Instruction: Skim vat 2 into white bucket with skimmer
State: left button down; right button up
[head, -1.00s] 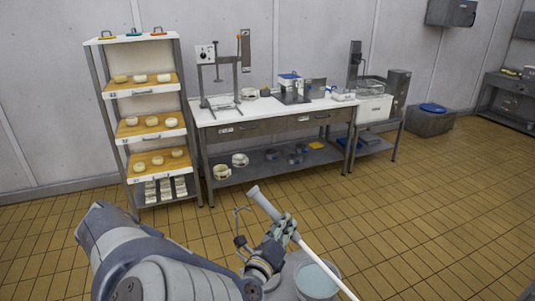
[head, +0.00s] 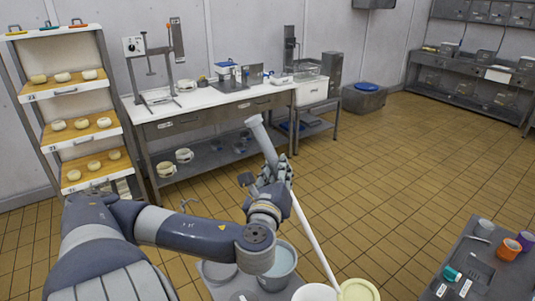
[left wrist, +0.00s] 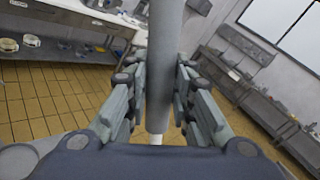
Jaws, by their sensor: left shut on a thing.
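The skimmer is a long pole with a thick grey handle (head: 263,140) and a thin white shaft (head: 313,237) that slants down to the lower right. My left gripper (head: 271,182) is shut on the handle. In the left wrist view the handle (left wrist: 163,65) runs upright between the two fingers. The shaft's lower end meets a pale yellow disc (head: 358,290) at the bottom edge; I cannot tell whether that is the skimmer's head. A bucket (head: 280,264) with a pale interior stands below my left gripper. A white round thing (head: 314,292) is cut off beside it. No vat is identifiable. My right gripper is out of view.
A low grey table (head: 440,288) with cups and small tools stands at the lower right. A rack of cheeses (head: 78,133) and a workbench (head: 205,120) line the back wall.

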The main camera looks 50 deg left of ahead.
pick_arm(q)
jog(key=w+d+r+m+p, duration=0.2)
jog(key=w+d+r+p, duration=0.1)
jog(key=d+r+p, duration=0.1)
notch_tip(320, 180, up, 2)
jog(key=shift+w+r+p, duration=0.2)
jog(key=shift+w+p, duration=0.1)
jog(key=shift+p, duration=0.55)
jog(key=shift+d, duration=0.1)
jog(key=shift+f, duration=0.1)
dwell(1.8)
